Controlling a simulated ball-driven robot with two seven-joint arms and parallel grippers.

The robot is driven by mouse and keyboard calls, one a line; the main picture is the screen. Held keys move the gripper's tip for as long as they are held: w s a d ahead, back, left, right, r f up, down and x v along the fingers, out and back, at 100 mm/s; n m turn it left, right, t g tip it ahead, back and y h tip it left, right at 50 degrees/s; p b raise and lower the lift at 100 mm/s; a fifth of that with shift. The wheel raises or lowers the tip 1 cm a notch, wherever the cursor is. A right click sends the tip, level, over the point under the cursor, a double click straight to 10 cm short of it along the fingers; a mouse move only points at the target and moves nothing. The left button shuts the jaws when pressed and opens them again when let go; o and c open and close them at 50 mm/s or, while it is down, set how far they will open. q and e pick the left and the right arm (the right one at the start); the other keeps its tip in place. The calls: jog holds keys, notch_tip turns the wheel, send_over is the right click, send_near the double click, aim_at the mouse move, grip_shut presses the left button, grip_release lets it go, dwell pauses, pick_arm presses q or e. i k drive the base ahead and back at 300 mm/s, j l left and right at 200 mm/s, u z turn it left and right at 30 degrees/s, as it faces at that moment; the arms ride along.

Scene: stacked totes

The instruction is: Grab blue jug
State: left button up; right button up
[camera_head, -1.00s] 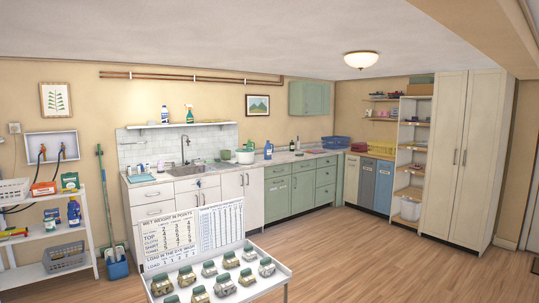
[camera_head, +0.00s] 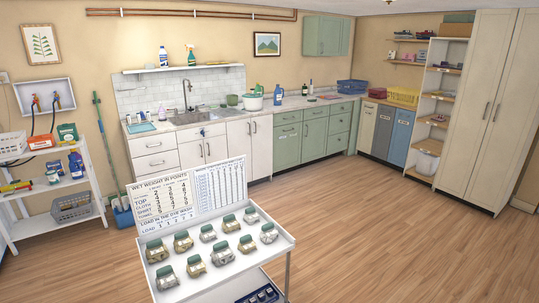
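A blue jug-like container (camera_head: 277,97) stands upright on the counter, right of a white pot with a green handle or jug behind it. Another blue jug (camera_head: 76,165) stands on the white shelf unit at the left. From here I cannot tell which one the task names. Neither of my grippers is in view.
A white cart (camera_head: 215,278) with a points chart (camera_head: 190,191) and several small green-topped packs stands close in front. The white shelf unit (camera_head: 62,188) is at left, a tall cabinet (camera_head: 490,110) at right. Wooden floor (camera_head: 365,225) is clear between cart and counter.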

aim_at(277, 98)
jog(key=i+l+z, duration=0.25)
jog(key=i+z, duration=0.15)
jog(key=i+l+z, duration=0.15)
jog(key=i+z, duration=0.65)
jog(key=i, duration=0.15)
jog(key=i+j+z, duration=0.2)
jog(key=i+z, duration=0.2)
jog(key=i+l, duration=0.1)
jog(key=i, duration=1.2)
jog(key=i+j+u, duration=0.35)
jog(key=i+u, duration=0.15)
jog(key=i, duration=0.35)
jog(key=i+u, duration=0.45)
jog(key=i, duration=0.4)
jog(key=i+l+u, duration=0.25)
jog(key=i+u, duration=0.25)
jog(key=i, duration=0.35)
jog(key=i+u, duration=0.1)
jog(key=i, duration=0.8)
jog(key=i+u, duration=0.15)
jog(key=i, duration=0.75)
jog(key=i+l+u, duration=0.1)
jog(key=i, duration=0.8)
